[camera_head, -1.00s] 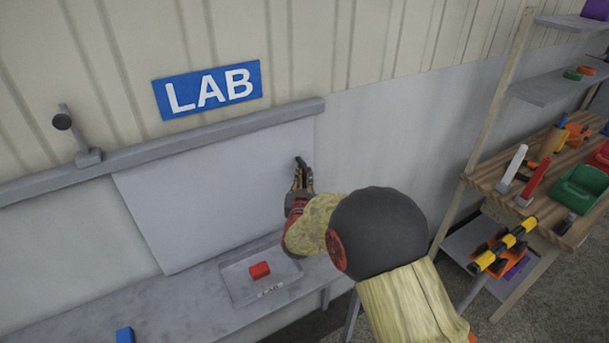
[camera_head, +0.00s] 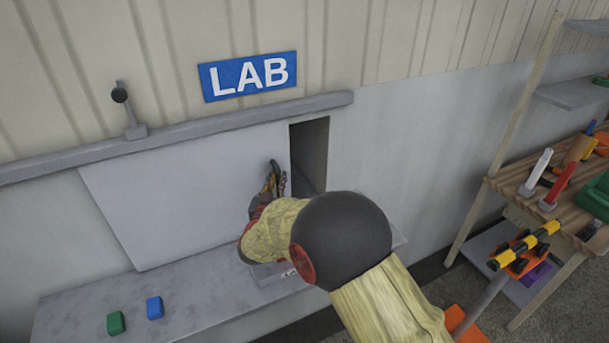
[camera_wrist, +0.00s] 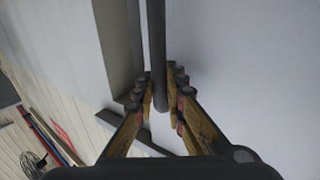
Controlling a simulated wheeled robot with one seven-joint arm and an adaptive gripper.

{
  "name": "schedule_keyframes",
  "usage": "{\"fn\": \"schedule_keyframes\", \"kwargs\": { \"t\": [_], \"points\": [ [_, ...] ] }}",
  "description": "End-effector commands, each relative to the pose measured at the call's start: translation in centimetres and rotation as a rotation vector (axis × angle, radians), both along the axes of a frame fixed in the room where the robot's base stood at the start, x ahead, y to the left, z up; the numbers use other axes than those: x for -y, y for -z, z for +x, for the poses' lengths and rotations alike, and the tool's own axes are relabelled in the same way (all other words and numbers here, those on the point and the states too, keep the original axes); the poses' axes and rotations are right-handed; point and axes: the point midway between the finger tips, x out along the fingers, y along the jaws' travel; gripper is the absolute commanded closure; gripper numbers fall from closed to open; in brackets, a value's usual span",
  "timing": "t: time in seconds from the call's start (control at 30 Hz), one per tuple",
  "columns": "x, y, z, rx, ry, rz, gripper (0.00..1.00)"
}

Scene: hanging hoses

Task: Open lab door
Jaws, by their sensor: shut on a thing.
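The lab door is a pale grey sliding panel (camera_head: 185,195) under a grey rail (camera_head: 200,132), below the blue LAB sign (camera_head: 248,76). A dark opening (camera_head: 309,155) shows at the panel's right edge, so the door is partly open. My gripper (camera_head: 276,180) is at the right part of the panel. In the wrist view my gripper (camera_wrist: 160,90) is shut on the dark bar handle (camera_wrist: 157,50), with a finger on each side of it. My arm hides the lower part of the opening.
A grey bench (camera_head: 190,290) runs below the door, with a green block (camera_head: 116,323) and a blue block (camera_head: 154,307) on it. A tray (camera_head: 275,285) there is mostly hidden by my arm. A wooden tool shelf (camera_head: 515,195) stands at the right.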

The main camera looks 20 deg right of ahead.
Motion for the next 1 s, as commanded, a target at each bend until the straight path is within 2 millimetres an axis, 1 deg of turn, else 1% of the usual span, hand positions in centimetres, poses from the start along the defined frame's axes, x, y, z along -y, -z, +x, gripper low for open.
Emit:
{"fn": "schedule_keyframes", "kwargs": {
  "t": [0.03,0.1,0.17,0.3,0.5,0.6,0.73,0.9,1.0],
  "points": [
    [-2.4,0.1,0.0,-0.004,-0.011,0.000,1.00],
    [-5.0,0.1,-0.1,-0.004,-0.011,0.001,1.00],
    [-7.1,0.1,-0.2,-0.004,-0.011,0.000,1.00],
    [-12.0,0.1,-0.4,-0.004,-0.010,0.000,1.00],
    [-18.2,0.2,-0.6,-0.004,-0.009,0.000,1.00],
    [-20.6,0.1,-0.7,-0.004,-0.006,0.000,1.00],
    [-23.0,0.1,-0.8,-0.003,-0.005,0.001,1.00],
    [-24.9,0.1,-0.9,-0.003,-0.003,0.001,1.00],
    [-25.5,0.1,-0.9,-0.003,-0.003,0.001,1.00]
  ]
}}
